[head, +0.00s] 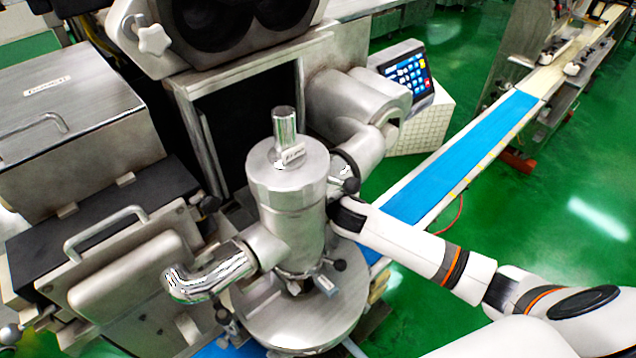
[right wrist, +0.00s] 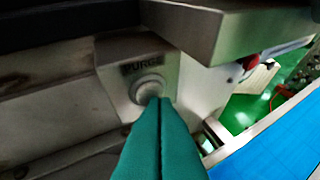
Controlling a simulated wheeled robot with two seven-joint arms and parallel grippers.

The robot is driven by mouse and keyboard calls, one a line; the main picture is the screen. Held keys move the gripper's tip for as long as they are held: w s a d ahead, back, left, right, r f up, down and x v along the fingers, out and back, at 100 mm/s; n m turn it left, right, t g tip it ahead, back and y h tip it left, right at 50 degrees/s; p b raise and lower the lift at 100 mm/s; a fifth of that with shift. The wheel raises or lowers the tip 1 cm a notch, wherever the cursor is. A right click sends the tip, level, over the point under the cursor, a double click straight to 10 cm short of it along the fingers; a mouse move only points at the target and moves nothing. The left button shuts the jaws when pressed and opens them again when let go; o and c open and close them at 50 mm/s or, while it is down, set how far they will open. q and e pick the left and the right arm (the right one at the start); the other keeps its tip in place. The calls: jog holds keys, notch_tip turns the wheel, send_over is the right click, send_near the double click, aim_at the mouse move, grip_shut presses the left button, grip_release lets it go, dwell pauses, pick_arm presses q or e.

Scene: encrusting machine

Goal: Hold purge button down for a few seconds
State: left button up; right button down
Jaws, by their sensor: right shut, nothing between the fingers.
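The purge button (right wrist: 147,88) is a round pale metal button on a grey box, below the lettering PURGE, in the right wrist view. My right gripper (right wrist: 159,101) has teal fingers, closed together with nothing between them. Their tips overlap the lower right part of the button and look to be at or against its face. I cannot tell how far the button is pressed in. In the head view my right arm reaches in from the right to behind the steel cylinder (head: 290,215), and the fingers and button are hidden there. My left gripper is not in view.
A metal ledge (right wrist: 225,30) overhangs the button at upper right. A red knob (right wrist: 250,62) sits farther right. A blue conveyor belt (head: 450,165) runs beside the machine, and a touch screen (head: 406,75) stands behind my right arm. Green floor lies open at right.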

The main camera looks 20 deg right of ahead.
jog(key=shift+d+r+p, duration=0.1)
jog(key=shift+r+p, duration=0.2)
jog(key=shift+r, duration=0.05)
jog(key=shift+s+d+f, duration=0.15)
jog(key=shift+s, duration=0.3)
jog(key=s, duration=0.1)
jog(key=s+d, duration=0.1)
jog(key=s, duration=0.2)
jog(key=shift+s+d+f, duration=0.15)
jog(key=shift+s+d, duration=0.15)
jog(key=shift+s, duration=0.1)
jog(key=shift+s, duration=0.1)
